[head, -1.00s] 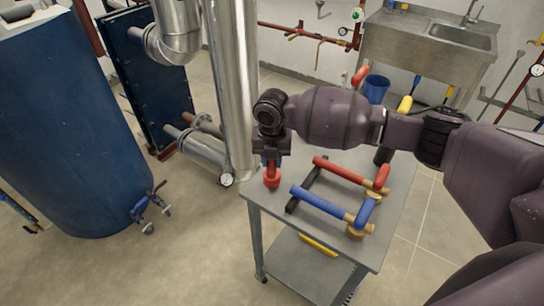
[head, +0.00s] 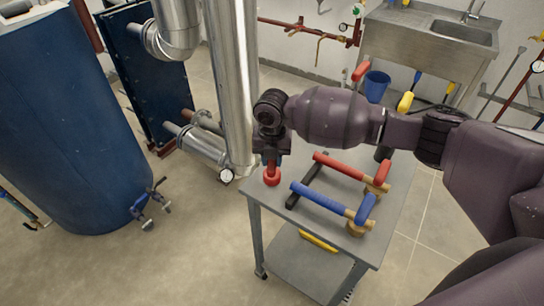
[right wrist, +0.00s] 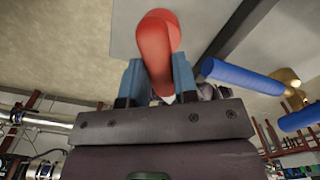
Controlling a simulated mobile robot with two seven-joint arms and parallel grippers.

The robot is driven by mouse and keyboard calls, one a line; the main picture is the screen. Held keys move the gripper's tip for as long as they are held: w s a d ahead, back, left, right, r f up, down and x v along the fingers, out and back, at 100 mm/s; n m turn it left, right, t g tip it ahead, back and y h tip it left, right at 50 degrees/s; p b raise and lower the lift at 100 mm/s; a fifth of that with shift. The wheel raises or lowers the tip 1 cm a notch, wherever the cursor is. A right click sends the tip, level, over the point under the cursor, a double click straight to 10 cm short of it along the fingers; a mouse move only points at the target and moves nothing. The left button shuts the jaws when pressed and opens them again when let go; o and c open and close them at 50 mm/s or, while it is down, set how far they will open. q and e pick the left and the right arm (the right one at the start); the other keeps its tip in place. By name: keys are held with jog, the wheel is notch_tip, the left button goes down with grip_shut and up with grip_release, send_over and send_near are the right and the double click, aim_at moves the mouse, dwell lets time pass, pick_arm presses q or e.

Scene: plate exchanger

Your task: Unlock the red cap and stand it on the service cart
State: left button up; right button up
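The red cap (head: 272,176) hangs from my right gripper (head: 272,161) at the far left corner of the service cart (head: 300,262). In the right wrist view the red cap (right wrist: 157,50) sits between the two blue fingers of my right gripper (right wrist: 158,85), which are shut on it. Its round red end points away from the gripper toward the grey cart top. Whether it touches the top or is slightly above it I cannot tell. My left gripper is not in view.
A blue-handled bar (head: 318,198) and a red-handled bar (head: 341,166) with brass ends lie on the cart, right of the cap. A vertical silver pipe (head: 232,90) stands just left of my gripper. A large blue tank (head: 65,130) stands at left.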

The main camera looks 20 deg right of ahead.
jog(key=o, duration=0.5)
jog(key=shift+r, duration=0.1)
